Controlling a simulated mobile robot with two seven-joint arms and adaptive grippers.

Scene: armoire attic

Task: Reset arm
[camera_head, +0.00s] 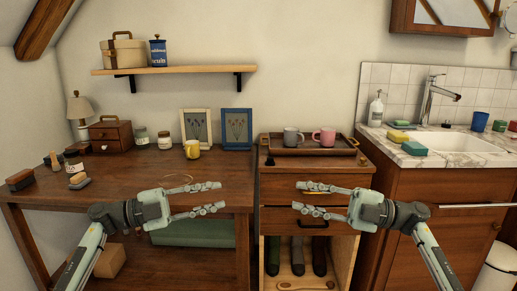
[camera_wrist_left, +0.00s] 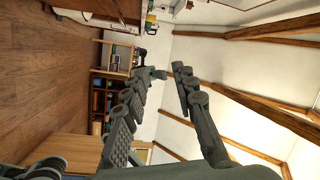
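My left gripper (camera_head: 222,196) is in front of the wooden table (camera_head: 120,203), open, with its fingers pointing right and nothing between them. In the left wrist view its two fingers (camera_wrist_left: 168,76) are apart and empty, with the room behind turned on its side. My right gripper (camera_head: 298,198) is open and empty in front of the drawers of the small cabinet (camera_head: 330,222), its fingers pointing left. The two grippers face each other with a gap between them.
A yellow mug (camera_head: 192,149), two picture frames (camera_head: 237,128) and a small wooden box (camera_head: 111,135) stand on the table. A tray (camera_head: 310,150) with a grey mug (camera_head: 291,137) and a pink mug (camera_head: 327,137) is on the cabinet. A sink (camera_head: 450,142) is at right.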

